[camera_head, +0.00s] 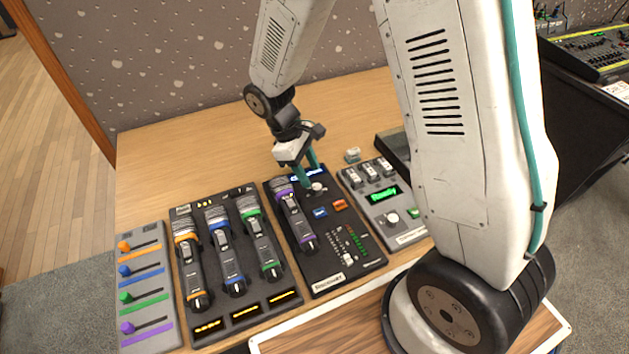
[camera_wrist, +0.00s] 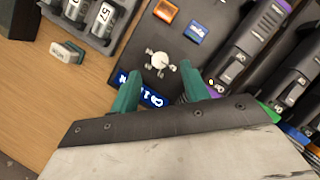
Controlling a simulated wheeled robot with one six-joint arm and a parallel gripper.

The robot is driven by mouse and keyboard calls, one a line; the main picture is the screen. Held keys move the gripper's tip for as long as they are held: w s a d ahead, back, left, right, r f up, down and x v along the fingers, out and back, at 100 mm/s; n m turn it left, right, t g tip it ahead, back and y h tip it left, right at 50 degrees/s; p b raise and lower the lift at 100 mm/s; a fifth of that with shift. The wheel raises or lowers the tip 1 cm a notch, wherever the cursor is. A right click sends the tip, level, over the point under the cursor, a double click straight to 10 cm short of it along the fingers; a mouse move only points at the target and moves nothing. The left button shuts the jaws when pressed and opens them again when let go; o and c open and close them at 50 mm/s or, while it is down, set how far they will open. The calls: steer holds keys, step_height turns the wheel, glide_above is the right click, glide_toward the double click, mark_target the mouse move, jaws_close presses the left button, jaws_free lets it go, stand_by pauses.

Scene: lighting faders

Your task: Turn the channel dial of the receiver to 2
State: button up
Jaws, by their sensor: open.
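The receiver (camera_head: 341,263) is a black panel lying on the wooden table, with a purple-banded microphone (camera_head: 295,217) along its left side. Its channel dial (camera_head: 318,186) is a small white knob near the top; it also shows in the wrist view (camera_wrist: 159,60), with small marks around it. I cannot tell which mark it points to. A lit blue display (camera_wrist: 152,97) beside the dial is partly hidden by my gripper. My gripper (camera_wrist: 161,73) is open, its two teal fingers apart near the display side of the dial. Any contact with the panel or dial is unclear.
A blue button (camera_head: 320,212), an orange button (camera_head: 340,205) and a fader (camera_head: 348,259) sit on the receiver. A tray (camera_head: 243,325) with three microphones stands left, and a grey box with a green display (camera_head: 382,194) right. A small pale block (camera_head: 353,155) lies behind.

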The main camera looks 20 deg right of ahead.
mark_target(317, 186)
steer(key=shift+x, duration=2.15)
steer(key=c, duration=1)
steer(key=shift+m, duration=0.3)
steer(key=m+y, duration=0.1)
steer(key=m, duration=0.1)
steer(key=m+g+y, duration=0.1)
steer(key=m, duration=0.2)
steer(key=shift+w+d, duration=0.15)
steer(key=m+y, duration=0.1)
steer(key=m, duration=0.2)
steer(key=m+y, duration=0.1)
steer(key=m, duration=0.2)
steer(key=shift+d, duration=0.15)
